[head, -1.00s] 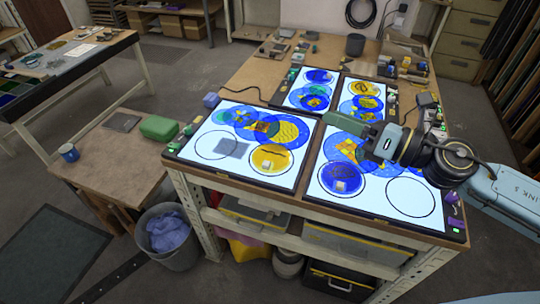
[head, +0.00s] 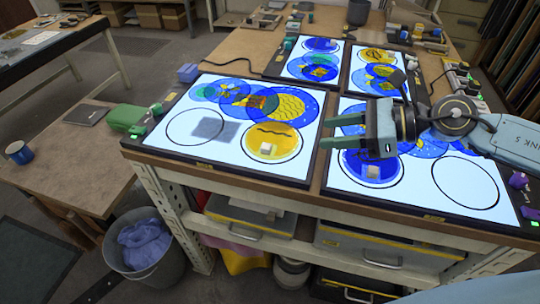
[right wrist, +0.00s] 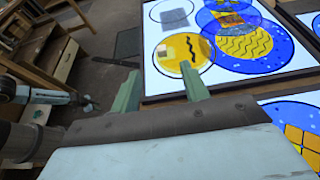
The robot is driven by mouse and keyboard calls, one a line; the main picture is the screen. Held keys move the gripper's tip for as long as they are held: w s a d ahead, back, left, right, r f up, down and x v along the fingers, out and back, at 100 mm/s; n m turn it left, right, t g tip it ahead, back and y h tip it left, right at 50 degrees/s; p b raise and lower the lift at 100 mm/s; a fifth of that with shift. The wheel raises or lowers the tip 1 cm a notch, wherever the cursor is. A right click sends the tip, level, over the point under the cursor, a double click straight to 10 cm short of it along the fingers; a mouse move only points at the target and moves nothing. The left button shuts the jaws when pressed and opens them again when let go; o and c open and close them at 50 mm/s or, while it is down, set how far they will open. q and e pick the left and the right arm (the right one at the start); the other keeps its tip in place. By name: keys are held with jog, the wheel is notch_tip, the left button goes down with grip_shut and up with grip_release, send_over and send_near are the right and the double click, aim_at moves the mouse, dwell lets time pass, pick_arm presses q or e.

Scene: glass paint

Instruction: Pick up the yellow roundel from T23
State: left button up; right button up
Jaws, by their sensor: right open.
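The yellow roundel (head: 283,136), with a dark wavy line and a small pale block on it, lies at the lower right of the left light panel (head: 180,157). My right gripper (head: 334,131) is open and empty just right of this roundel, its fingers pointing left. In the right wrist view the roundel (right wrist: 178,49) shows beyond and between the open fingers (right wrist: 160,86), apart from them. A small dark claw, seemingly my left gripper (right wrist: 86,102), shows at the left of that view; its jaws are too small to read. I cannot read a T23 label.
Blue roundels with yellow parts overlap above the yellow one. The right light panel (head: 430,195) holds a blue roundel (head: 368,168) with a pale block, under my right gripper, and an empty outlined circle.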

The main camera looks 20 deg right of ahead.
jog(key=shift+f+b, duration=0.4)
jog(key=shift+f, duration=0.5)
jog(key=shift+w+a+f, duration=0.1)
jog(key=shift+w+f, duration=0.1)
jog(key=shift+f, duration=0.1)
jog(key=shift+w+a+f, duration=0.1)
jog(key=shift+w+a, duration=0.15)
jog(key=shift+a, duration=0.15)
send_near(269, 146)
jog(key=x, duration=0.4)
jog(key=shift+w+f, duration=0.1)
jog(key=x, duration=0.5)
jog(key=shift+a, duration=0.1)
pick_arm(q)
jog(key=shift+s+a+f, duration=0.25)
jog(key=shift+s+f, duration=0.1)
jog(key=shift+f, duration=0.2)
jog(key=shift+s+a+f, duration=0.2)
jog(key=shift+s+f, duration=0.15)
jog(key=shift+f, duration=0.2)
pick_arm(e)
jog(key=shift+c, duration=0.2)
grip_shut()
